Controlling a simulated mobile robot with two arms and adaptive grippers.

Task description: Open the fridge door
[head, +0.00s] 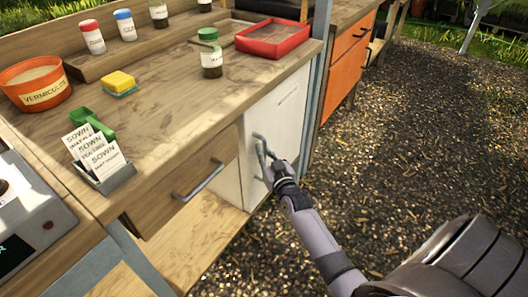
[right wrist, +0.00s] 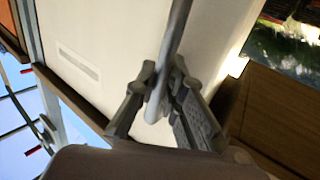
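The small white fridge (head: 283,112) is built in under the right end of the wooden bench, and its door looks shut. A grey bar handle (head: 259,148) stands out from the door near its left edge. My right gripper (head: 268,165) is at this handle. In the right wrist view the handle bar (right wrist: 179,25) runs between the two fingers of my right gripper (right wrist: 165,80), and they look closed around it. The white door face (right wrist: 105,50) fills the background there. My left gripper is not in view.
A wooden drawer (head: 185,185) with its own handle is left of the fridge. An orange cabinet (head: 345,65) stands beyond it to the right. The bench top holds a red tray (head: 272,40), jars and a vermiculite pot (head: 35,85). Open gravel (head: 420,130) lies right of the fridge.

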